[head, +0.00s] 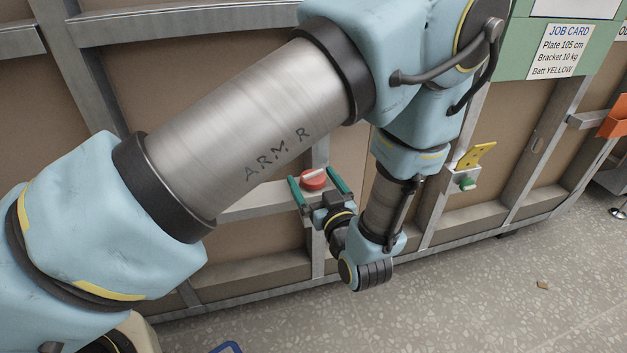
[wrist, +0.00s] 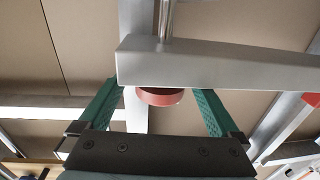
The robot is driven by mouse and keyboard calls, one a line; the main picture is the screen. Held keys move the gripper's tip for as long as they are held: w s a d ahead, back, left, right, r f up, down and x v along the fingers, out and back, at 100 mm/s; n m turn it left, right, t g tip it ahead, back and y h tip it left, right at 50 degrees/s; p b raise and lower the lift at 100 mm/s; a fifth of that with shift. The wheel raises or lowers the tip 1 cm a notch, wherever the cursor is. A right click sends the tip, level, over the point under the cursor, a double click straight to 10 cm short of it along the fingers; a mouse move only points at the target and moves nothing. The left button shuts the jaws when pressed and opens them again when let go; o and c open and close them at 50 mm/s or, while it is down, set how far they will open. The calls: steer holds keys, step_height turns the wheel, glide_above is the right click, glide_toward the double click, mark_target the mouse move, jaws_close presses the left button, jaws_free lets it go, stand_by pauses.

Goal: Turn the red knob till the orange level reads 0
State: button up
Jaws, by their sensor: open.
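The red knob (head: 313,180) is round with a pale stripe across its face, and sits on a grey metal rail of the wall frame. My gripper (head: 312,173) is open, with one green finger on each side of the knob; a gap shows on both sides. In the wrist view the red knob (wrist: 160,97) appears as a disc partly hidden by a grey bar, between the spread fingers of my gripper (wrist: 158,91). I cannot make out an orange level or its reading in either view.
A yellow plate (head: 476,156) and a green knob (head: 467,184) are on the frame to the right. An orange holder (head: 614,118) is at the far right. A job card (head: 560,50) hangs above. Metal rails surround the red knob. The speckled floor (head: 480,290) is mostly clear.

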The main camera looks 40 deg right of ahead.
steer(key=shift+w, duration=0.1)
steer(key=c, duration=1.4)
steer(key=shift+o, duration=0.2)
steer(key=shift+m+g+h, duration=0.6)
steer(key=shift+m+h, duration=0.4)
steer(key=shift+h, duration=0.4)
steer(key=shift+f+m+h, duration=0.1)
steer(key=shift+m+h, duration=0.2)
steer(key=shift+h, duration=0.2)
steer(key=o, duration=1.4)
steer(key=shift+c, duration=0.2)
steer(key=v, duration=1.1)
steer(key=shift+r, duration=0.25)
